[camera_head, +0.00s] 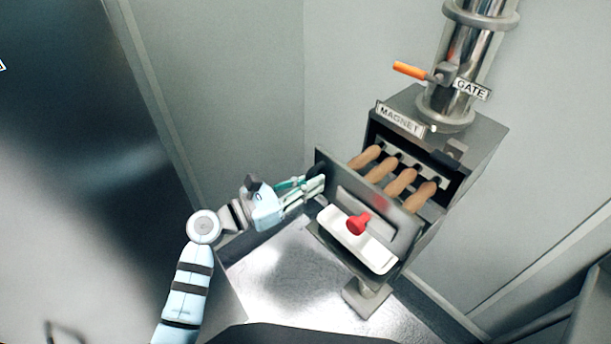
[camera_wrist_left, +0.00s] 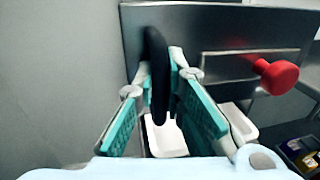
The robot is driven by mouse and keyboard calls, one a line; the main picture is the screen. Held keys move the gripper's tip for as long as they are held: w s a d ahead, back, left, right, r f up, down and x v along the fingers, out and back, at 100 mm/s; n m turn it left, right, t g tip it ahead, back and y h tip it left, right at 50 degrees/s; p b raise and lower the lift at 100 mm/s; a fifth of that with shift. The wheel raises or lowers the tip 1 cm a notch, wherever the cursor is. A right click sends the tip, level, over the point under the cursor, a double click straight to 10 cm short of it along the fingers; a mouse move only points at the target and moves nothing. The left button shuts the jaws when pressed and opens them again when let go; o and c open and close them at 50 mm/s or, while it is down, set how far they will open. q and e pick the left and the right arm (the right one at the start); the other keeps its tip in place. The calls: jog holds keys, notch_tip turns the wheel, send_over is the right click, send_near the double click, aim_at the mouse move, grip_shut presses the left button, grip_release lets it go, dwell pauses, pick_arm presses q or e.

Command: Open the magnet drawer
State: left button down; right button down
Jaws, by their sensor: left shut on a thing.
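The magnet drawer's steel front plate (camera_head: 333,168) stands out from the grey housing (camera_head: 480,145), under the MAGNET label (camera_head: 399,119). Several brown rods (camera_head: 400,183) span the gap between plate and housing. My left gripper (camera_head: 318,184) is at the left end of the plate. In the left wrist view, its green-padded fingers (camera_wrist_left: 160,88) are shut on a black upright handle (camera_wrist_left: 156,60) on the plate (camera_wrist_left: 210,30). A red knob (camera_head: 358,223) sits on the front, further right; it also shows in the left wrist view (camera_wrist_left: 277,76). My right gripper is out of view.
A white tray (camera_head: 375,255) is below the drawer front. An orange gate lever (camera_head: 408,70) is on the pipe (camera_head: 470,60) above the housing. Grey walls stand behind and to the left. A dark box with small coloured things (camera_wrist_left: 300,150) is at lower right in the wrist view.

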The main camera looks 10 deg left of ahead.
pick_arm(q)
jog(key=c, duration=1.7)
grip_release()
jog(key=shift+o, duration=0.2)
jog(key=v, duration=1.2)
